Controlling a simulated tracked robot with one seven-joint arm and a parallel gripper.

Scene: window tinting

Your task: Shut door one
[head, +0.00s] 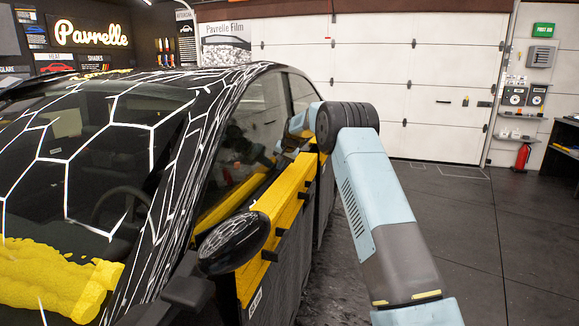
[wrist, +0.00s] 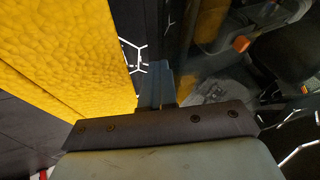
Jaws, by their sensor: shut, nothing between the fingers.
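The car door (head: 278,210) has a yellow cover along its top and a dark lower panel, with the black mirror (head: 233,243) at its front end. In the wrist view the yellow-covered door (wrist: 65,50) fills the left, and the car's interior shows on the right with an orange buckle (wrist: 240,43). The door appears to stand ajar. My gripper (wrist: 156,80) is shut and empty, its fingers beside the door's yellow face. I cannot tell whether they touch it. In the head view my arm reaches over the door's rear part, and the fingertips are hard to make out.
The car's body (head: 130,120) carries a black and white hexagon pattern, with yellow material (head: 50,275) on the lower windscreen. A white garage door (head: 365,75) closes the back. The dark floor (head: 490,230) at the right is clear. A red extinguisher (head: 522,156) stands by the wall.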

